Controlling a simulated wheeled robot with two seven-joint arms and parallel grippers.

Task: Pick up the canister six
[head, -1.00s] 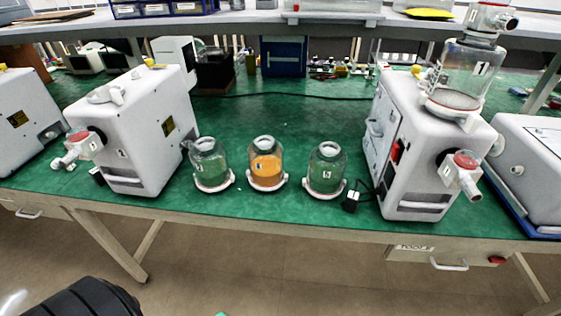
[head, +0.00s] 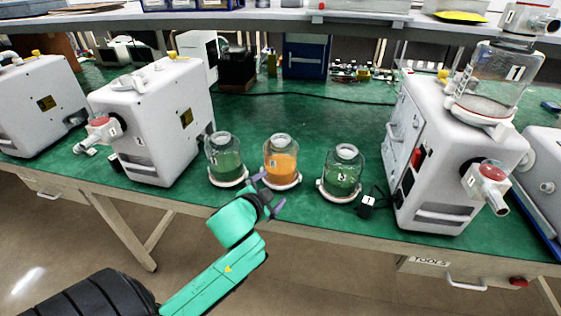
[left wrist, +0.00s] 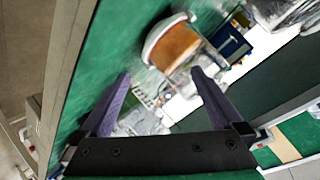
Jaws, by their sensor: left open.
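Three glass canisters stand in a row on the green bench: a left one with green showing through (head: 226,160), a middle one with orange contents (head: 281,162), and a right one with green showing through (head: 343,172). Their small number labels are too blurred for me to be sure which is six. My left gripper (head: 270,193) is open and empty, just in front of the middle canister. In the left wrist view the orange canister (left wrist: 175,45) lies beyond the spread fingertips (left wrist: 160,80), not between them. My right gripper is out of view.
A white pump machine (head: 155,125) stands left of the row. Another (head: 440,160), with an empty clear canister (head: 497,75) on top, stands right. A black plug (head: 367,200) and cable lie beside the right canister. Green bench (head: 290,115) behind the row is mostly clear.

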